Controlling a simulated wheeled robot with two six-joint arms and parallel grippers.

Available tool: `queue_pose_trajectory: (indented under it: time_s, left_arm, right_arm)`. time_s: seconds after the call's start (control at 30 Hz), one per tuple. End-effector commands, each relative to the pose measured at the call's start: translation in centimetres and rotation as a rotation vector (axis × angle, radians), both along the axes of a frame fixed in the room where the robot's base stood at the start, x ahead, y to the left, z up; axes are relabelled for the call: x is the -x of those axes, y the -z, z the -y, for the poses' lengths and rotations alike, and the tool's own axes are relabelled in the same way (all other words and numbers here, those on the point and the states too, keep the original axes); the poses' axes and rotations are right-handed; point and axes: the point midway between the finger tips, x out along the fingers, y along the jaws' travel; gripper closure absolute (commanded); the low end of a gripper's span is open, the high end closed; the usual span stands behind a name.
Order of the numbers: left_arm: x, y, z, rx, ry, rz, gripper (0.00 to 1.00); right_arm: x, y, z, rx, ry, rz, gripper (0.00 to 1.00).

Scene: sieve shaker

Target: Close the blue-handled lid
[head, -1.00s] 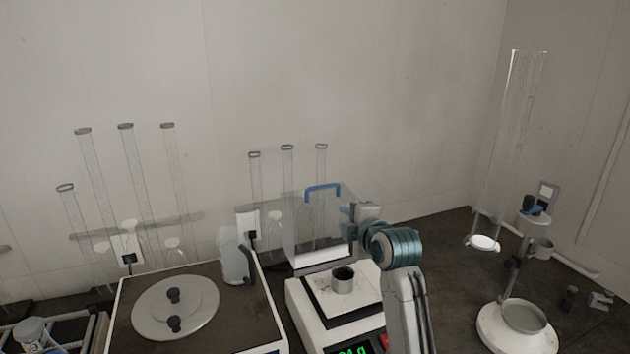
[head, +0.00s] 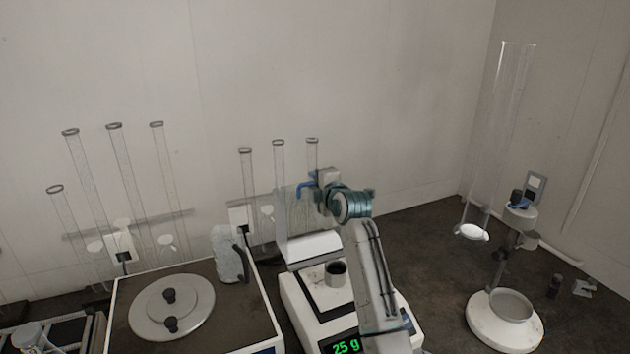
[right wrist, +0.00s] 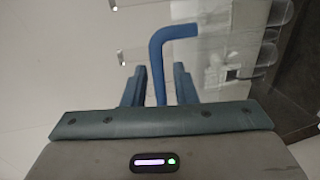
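The clear lid (head: 293,219) stands raised at the back of a white balance (head: 297,293). Its blue handle (head: 305,186) is at the top and is partly covered by my right gripper (head: 312,190). In the right wrist view the bent blue handle (right wrist: 157,65) reaches down between the two fingers of my right gripper (right wrist: 158,85). The fingers are apart, with a gap on each side of the handle. A small dark-topped metal cup (head: 335,274) sits on the balance pan. My left gripper is not in view.
A box with a round grey lid (head: 190,318) and a clear jug (head: 229,258) stand left of the balance. Tall glass tubes (head: 122,165) line the wall behind. A stand with a white base (head: 482,318) is at the right; dark bench top lies between.

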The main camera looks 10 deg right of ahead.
Motion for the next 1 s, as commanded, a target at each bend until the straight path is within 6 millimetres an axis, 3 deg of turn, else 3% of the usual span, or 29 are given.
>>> queue_pose_trajectory:
  time_s: [0.3, 0.43, 0.47, 0.77, 1.0]
  left_arm:
    - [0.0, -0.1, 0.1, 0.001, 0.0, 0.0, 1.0]
    - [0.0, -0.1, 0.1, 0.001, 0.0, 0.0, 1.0]
    - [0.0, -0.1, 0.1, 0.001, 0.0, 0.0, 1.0]
    - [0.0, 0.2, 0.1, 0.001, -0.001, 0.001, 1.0]
    - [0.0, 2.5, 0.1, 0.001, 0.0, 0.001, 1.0]
  right_arm:
    - [-0.2, 0.0, -0.1, 0.0, 0.0, 0.001, 0.75]
    - [-0.2, 0.0, -0.1, 0.0, 0.0, 0.001, 0.98]
    - [-0.2, 0.0, -0.1, 0.0, 0.0, 0.001, 1.0]
    - [-0.1, 0.2, 0.0, -0.002, 0.0, 0.007, 1.0]
    - [1.1, 0.5, 0.2, -0.014, 0.0, 0.073, 1.0]
